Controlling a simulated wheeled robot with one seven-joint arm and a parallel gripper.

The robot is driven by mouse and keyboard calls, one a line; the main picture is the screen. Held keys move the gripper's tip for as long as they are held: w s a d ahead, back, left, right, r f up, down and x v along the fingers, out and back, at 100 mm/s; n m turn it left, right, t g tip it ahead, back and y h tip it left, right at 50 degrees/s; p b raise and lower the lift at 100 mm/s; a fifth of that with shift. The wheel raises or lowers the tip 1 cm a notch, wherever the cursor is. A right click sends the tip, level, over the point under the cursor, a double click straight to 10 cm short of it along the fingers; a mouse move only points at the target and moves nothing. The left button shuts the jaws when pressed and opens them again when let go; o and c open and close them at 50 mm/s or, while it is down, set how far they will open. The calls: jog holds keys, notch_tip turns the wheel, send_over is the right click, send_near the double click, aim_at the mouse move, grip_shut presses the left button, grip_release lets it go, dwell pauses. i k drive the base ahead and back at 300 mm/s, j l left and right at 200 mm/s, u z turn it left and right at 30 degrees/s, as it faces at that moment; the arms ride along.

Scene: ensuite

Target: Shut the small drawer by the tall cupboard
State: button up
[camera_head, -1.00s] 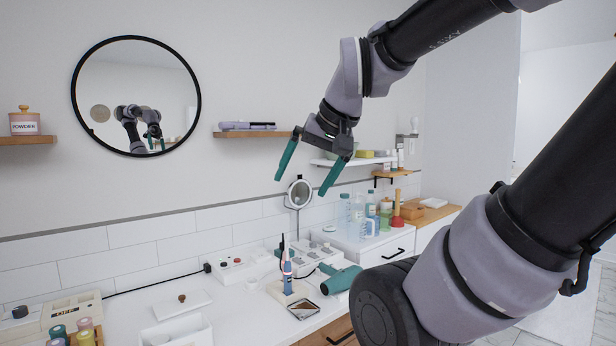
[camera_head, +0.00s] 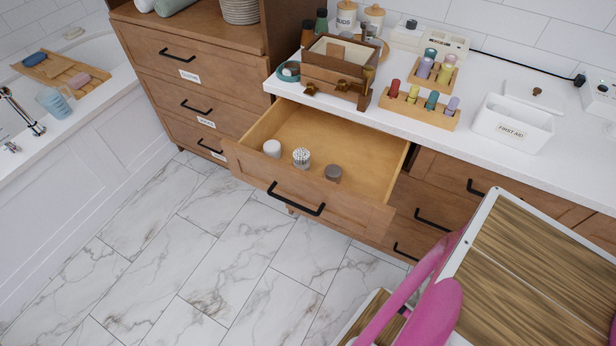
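An open wooden drawer (camera_head: 310,196) with a black bar handle (camera_head: 296,198) juts out from under the white counter, just right of the tall wooden cupboard (camera_head: 196,72). Inside it, towards the front, stand a white jar (camera_head: 272,148), a container of white-tipped sticks (camera_head: 301,157) and a small dark-lidded jar (camera_head: 333,173). The cupboard's own drawers look shut. My gripper does not show in this view.
A pink and white piece with wood-patterned panels (camera_head: 540,262) stands at the lower right, close to the drawer. A bathtub (camera_head: 70,170) is at the left. Marble floor (camera_head: 215,255) in front of the drawer is clear. Bottles, boxes and rollers crowd the counter (camera_head: 480,150).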

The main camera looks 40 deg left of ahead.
aim_at(371, 160)
jog(key=u, duration=0.5)
jog(key=k+u, duration=0.15)
jog(key=u, duration=0.35)
jog(key=j+u, duration=0.1)
jog(key=u, duration=0.4)
jog(key=k+j+u, duration=0.1)
jog(key=u, duration=0.4)
jog(key=i+l+u, duration=0.15)
jog(key=u, duration=0.15)
